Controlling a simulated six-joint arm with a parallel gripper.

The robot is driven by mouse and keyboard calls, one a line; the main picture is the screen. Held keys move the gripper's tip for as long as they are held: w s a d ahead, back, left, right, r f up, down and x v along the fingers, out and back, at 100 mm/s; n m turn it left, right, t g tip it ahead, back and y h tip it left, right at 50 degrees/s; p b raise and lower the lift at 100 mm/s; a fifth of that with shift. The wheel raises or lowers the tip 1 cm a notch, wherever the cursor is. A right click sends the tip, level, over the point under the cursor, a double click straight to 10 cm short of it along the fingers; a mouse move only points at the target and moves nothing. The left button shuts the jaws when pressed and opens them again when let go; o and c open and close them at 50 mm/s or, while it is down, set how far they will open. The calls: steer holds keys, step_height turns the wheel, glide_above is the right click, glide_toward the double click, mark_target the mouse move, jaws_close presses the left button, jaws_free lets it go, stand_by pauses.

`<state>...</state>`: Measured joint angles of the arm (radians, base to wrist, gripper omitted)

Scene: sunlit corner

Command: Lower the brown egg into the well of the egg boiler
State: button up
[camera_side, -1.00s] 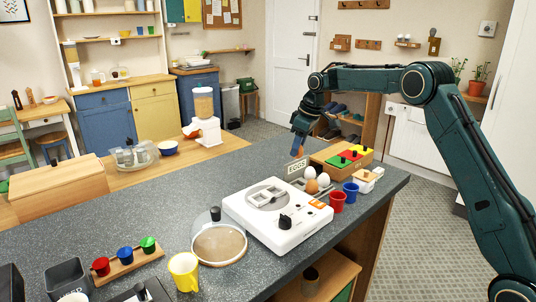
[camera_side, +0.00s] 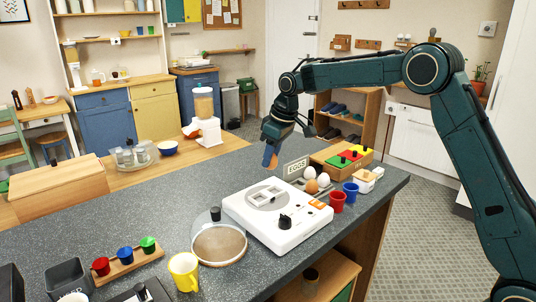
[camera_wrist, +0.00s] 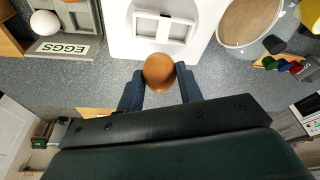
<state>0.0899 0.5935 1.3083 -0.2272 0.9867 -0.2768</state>
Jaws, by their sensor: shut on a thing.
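A brown egg (camera_wrist: 158,72) is held between the two fingertips of my gripper (camera_wrist: 160,76) in the wrist view. In the side view the egg (camera_side: 270,160) shows at the lower end of my gripper (camera_side: 271,150), largely covered by the fingers. The white egg boiler (camera_side: 290,229) stands on the counter, with a framed well (camera_side: 267,196) in its top and a black knob at its front. My gripper is above the counter behind the boiler, apart from it. In the wrist view the well (camera_wrist: 164,28) lies just beyond the egg.
An egg rack with an EGGS sign (camera_side: 297,168) holds white eggs (camera_side: 323,179) and another brown egg (camera_side: 312,187), right of the boiler. A glass lid (camera_side: 219,243) is at its left. Red (camera_side: 337,202) and blue (camera_side: 351,192) cups stand at its right.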

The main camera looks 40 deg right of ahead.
steer(key=shift+s+a+f, duration=0.15)
steer(key=shift+a+f, duration=0.5)
steer(key=shift+a, duration=0.35)
steer(key=shift+s+a+f, duration=0.1)
steer(key=shift+a+f, duration=0.55)
steer(key=shift+a, duration=0.35)
steer(key=shift+f, duration=0.1)
steer(key=shift+f, duration=0.35)
steer(key=shift+f, duration=2.25)
stand_by(1.9)
steer(key=o, duration=0.7)
steer(key=shift+o, duration=0.2)
steer(key=shift+r, duration=0.15)
steer(key=v, duration=1.3)
steer(key=shift+r, duration=0.25)
